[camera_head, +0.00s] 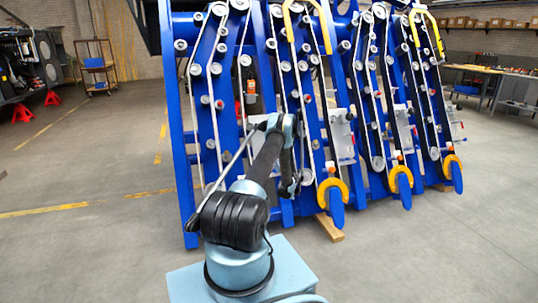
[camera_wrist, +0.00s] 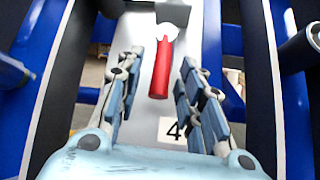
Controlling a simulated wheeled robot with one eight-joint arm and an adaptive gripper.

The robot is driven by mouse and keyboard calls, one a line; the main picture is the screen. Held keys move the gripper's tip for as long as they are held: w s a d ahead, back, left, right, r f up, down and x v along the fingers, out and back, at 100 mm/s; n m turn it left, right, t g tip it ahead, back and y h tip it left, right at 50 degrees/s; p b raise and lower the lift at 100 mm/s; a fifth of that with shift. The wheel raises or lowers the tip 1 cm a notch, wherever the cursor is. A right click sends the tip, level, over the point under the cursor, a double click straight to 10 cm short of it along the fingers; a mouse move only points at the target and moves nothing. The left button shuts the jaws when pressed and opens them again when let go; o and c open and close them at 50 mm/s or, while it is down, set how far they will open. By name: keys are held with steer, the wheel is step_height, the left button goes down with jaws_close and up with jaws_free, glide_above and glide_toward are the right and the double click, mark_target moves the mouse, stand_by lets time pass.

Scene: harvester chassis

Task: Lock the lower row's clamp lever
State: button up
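The clamp lever with a red handle (camera_wrist: 161,70) shows in the middle of the wrist view. It hangs down from a pale pivot (camera_wrist: 174,12) on a light grey plate (camera_wrist: 212,30). My gripper (camera_wrist: 162,62) is open, with its blue-grey fingers to the left and right of the red handle. Gaps show on both sides, and I see no contact. In the head view my arm reaches to the blue harvester chassis (camera_head: 178,130); the gripper and this lever are mostly hidden or too small there to tell.
A label with the number 4 (camera_wrist: 172,130) is below the handle. Blue frame bars (camera_wrist: 30,70) and belts flank the plate. In the head view, yellow-and-blue wheels (camera_head: 333,192) line the chassis's lower edge, with a wooden block (camera_head: 329,228) on the floor. The foreground floor is clear.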

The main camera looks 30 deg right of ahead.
steer(key=v, duration=0.9)
steer(key=shift+a+f, duration=0.15)
steer(key=shift+a, duration=0.1)
